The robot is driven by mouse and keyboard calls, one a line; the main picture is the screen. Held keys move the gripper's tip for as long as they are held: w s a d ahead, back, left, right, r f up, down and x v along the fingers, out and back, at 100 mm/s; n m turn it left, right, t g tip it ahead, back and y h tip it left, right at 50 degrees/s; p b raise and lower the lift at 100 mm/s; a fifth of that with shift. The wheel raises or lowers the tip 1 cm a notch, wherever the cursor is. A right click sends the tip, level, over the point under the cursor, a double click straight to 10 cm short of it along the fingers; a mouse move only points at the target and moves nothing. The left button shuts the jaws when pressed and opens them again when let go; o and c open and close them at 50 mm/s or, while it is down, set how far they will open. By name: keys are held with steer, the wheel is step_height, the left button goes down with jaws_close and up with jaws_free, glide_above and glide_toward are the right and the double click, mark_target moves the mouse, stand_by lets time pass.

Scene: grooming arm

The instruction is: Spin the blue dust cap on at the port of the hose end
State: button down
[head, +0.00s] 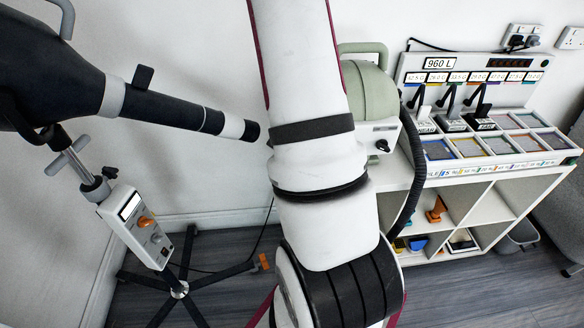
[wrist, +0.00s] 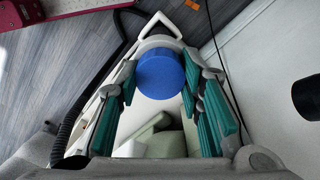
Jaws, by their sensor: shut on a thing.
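The blue dust cap (wrist: 160,74) shows as a round disc in the wrist view. My gripper (wrist: 160,70) is shut on it, with a teal-padded finger at each side near the fingertips. A pale rim shows behind the cap's upper edge; I cannot tell whether it touches the cap. In the head view my arm hides the gripper and the cap. A black tube end (wrist: 307,97) shows at the right edge of the wrist view, apart from the cap. It looks like the black nozzle (head: 258,131) of the stand dryer in the head view. I cannot make out threads on any port.
The dryer's stand with a control box (head: 140,226) is on the left. A green machine (head: 369,90) with a black ribbed hose (head: 413,165) sits on a white shelf unit (head: 478,215) at right. A panel with several levers (head: 452,100) is beside it. Floor (head: 480,290) shows in front.

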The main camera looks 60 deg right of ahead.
steer(key=m, duration=0.2)
steer(key=shift+a+f+m, duration=0.1)
steer(key=shift+f+m, duration=0.05)
steer(key=shift+m, duration=0.15)
steer(key=shift+m, duration=0.6)
steer(key=c, duration=1.5)
jaws_free()
steer(key=shift+m, duration=0.5)
steer(key=shift+c, duration=0.2)
steer(key=o, duration=0.6)
steer(key=shift+c, duration=0.2)
steer(key=shift+r+p, duration=2.6)
steer(key=shift+r, duration=1.5)
